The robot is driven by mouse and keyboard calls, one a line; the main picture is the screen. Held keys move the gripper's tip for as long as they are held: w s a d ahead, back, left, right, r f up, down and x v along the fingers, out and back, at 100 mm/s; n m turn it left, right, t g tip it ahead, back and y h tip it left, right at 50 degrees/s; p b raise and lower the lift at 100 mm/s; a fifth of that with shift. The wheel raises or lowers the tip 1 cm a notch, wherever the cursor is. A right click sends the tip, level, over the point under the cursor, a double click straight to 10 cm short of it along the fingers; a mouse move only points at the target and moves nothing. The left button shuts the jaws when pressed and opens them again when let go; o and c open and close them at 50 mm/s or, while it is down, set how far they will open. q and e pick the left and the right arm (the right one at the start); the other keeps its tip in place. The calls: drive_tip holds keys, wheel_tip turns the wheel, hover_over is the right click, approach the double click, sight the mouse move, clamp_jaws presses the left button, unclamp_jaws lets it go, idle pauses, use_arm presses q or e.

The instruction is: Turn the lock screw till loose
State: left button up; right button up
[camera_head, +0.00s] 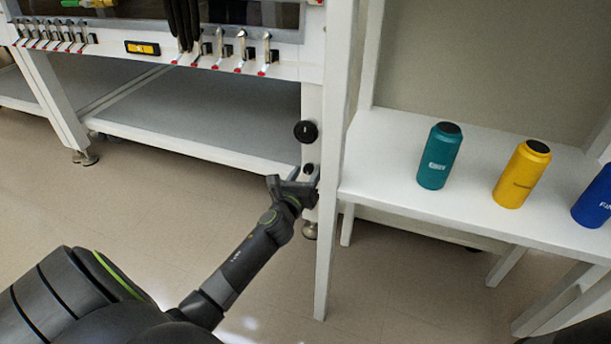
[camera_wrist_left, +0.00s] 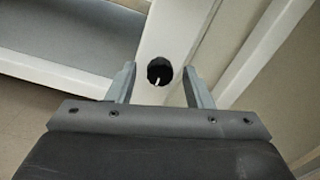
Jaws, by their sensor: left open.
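A small black knob (camera_head: 308,168), which looks like the lock screw, sits on the white post of the glovebox frame. In the left wrist view the knob (camera_wrist_left: 160,71) is round and dark with a white pointer mark aimed down. My left gripper (camera_head: 306,177) is open at this knob. In the left wrist view its fingertips stand on either side of the knob, with a visible gap on both sides. I cannot tell how deep the fingers reach around it. My right gripper is not in view.
A larger black knob (camera_head: 306,132) sits just above on the same post. To the right, a white shelf (camera_head: 385,150) holds a teal bottle (camera_head: 439,156), a yellow bottle (camera_head: 521,174) and a blue bottle (camera_head: 597,198). Toggle clamps (camera_head: 241,48) line the glovebox edge above.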

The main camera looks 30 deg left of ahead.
use_arm(q)
drive_tip(key=c, duration=1)
